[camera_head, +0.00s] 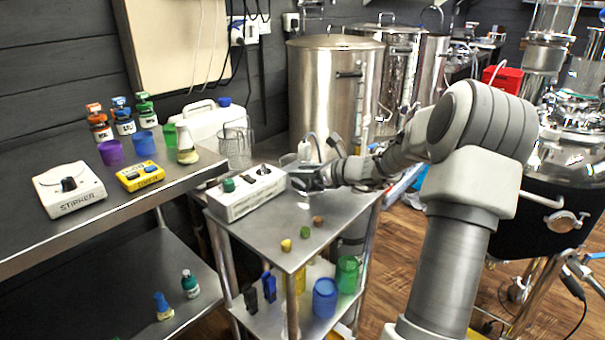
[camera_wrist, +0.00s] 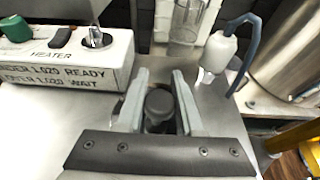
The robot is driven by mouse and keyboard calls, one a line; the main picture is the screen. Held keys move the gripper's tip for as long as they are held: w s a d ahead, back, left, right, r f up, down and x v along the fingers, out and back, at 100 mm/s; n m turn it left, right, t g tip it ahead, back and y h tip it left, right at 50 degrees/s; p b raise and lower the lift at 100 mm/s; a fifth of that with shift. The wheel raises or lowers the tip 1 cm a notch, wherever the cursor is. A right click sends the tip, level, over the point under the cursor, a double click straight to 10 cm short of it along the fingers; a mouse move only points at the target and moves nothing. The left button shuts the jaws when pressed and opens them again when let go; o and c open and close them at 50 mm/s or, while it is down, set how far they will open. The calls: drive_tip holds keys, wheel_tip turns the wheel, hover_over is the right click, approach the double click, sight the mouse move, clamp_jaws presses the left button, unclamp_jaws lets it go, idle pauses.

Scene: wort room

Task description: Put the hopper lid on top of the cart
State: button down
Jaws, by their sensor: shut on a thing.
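The cart is a steel trolley; its top (camera_head: 262,226) is partly bare. My gripper (camera_head: 308,181) is low over the back right of that top, just right of the heater box. In the wrist view my gripper (camera_wrist: 160,84) is shut on a dark round knob (camera_wrist: 158,106), which looks like part of the hopper lid. The rest of the lid is hidden by the fingers and the dark gripper bar, and I cannot tell whether it touches the cart top.
The white heater box (camera_head: 247,192) stands on the cart's left rear. Small stoppers (camera_head: 286,245) lie at the front. A white bottle with a blue tube (camera_wrist: 221,51) and a glass (camera_wrist: 187,22) are close beyond my fingers. A large steel kettle (camera_head: 333,90) stands behind.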

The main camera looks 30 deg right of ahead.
drive_tip(key=shift+f, duration=0.1)
drive_tip(key=c, duration=0.5)
unclamp_jaws()
drive_tip(key=shift+c, duration=0.2)
drive_tip(key=shift+r, duration=0.2)
drive_tip(key=p+v, duration=0.3)
drive_tip(key=v, duration=0.9)
drive_tip(key=shift+f, duration=0.1)
